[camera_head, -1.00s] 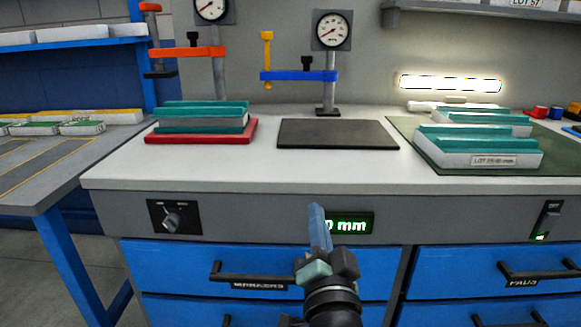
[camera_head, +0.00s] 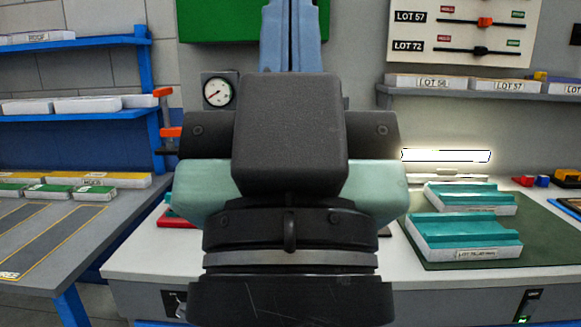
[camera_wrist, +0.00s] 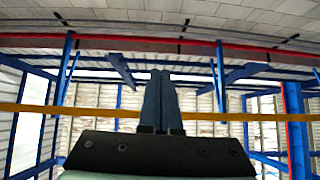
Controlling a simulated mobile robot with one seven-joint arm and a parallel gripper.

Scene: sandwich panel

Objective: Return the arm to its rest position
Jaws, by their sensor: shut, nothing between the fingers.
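My gripper (camera_head: 290,35) is raised in front of the head camera, with its blue fingers pointing up. The fingers are together with nothing between them. My wrist and gripper body fill the middle of the head view and hide the centre of the workbench (camera_head: 140,255), including most of the red tray (camera_head: 174,219) on the left. In the wrist view my gripper (camera_wrist: 160,75) is shut and faces the ceiling and upper wall structure, clear of any object.
Teal-topped panels (camera_head: 464,232) lie on a green mat (camera_head: 545,243) at the right of the bench. A side table (camera_head: 60,235) with several small panels stands at the left. A grey shelf (camera_head: 520,99) with labelled boxes is on the back wall. A dial gauge (camera_head: 219,92) shows behind my arm.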

